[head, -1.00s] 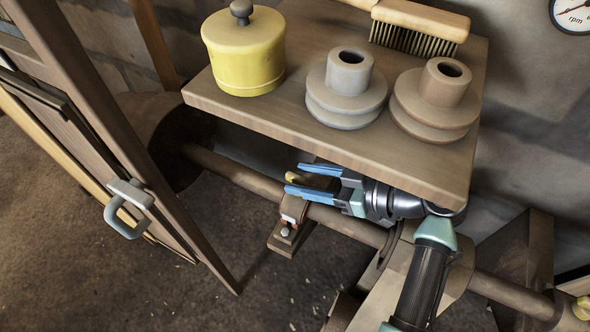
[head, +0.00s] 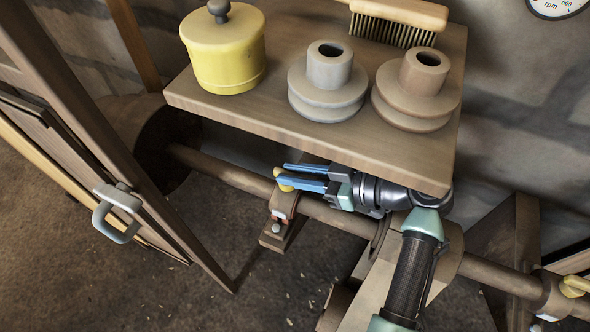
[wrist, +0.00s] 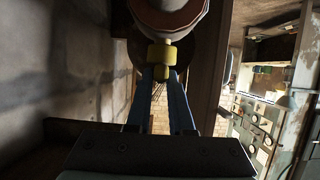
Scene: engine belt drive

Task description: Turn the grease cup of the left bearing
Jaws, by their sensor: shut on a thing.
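The yellow grease cup (head: 285,183) sits on top of the left bearing (head: 287,203), a brown block with a reddish stripe around the shaft. My gripper (head: 284,176) reaches in from the right, under the shelf, with its blue fingertips at the cup. In the wrist view the cup (wrist: 162,54) shows near the top middle, with a narrow yellow part between the two fingertips of my gripper (wrist: 161,75). The fingers are shut on that part. In the head view the fingers partly hide the cup.
A wooden shelf (head: 215,110) overhangs the shaft (head: 222,171), carrying a yellow lidded pot (head: 225,58), two pulleys and a brush (head: 398,22). A door with a grey handle (head: 118,212) stands open at left. Another bearing with a yellow cup (head: 574,286) is at far right.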

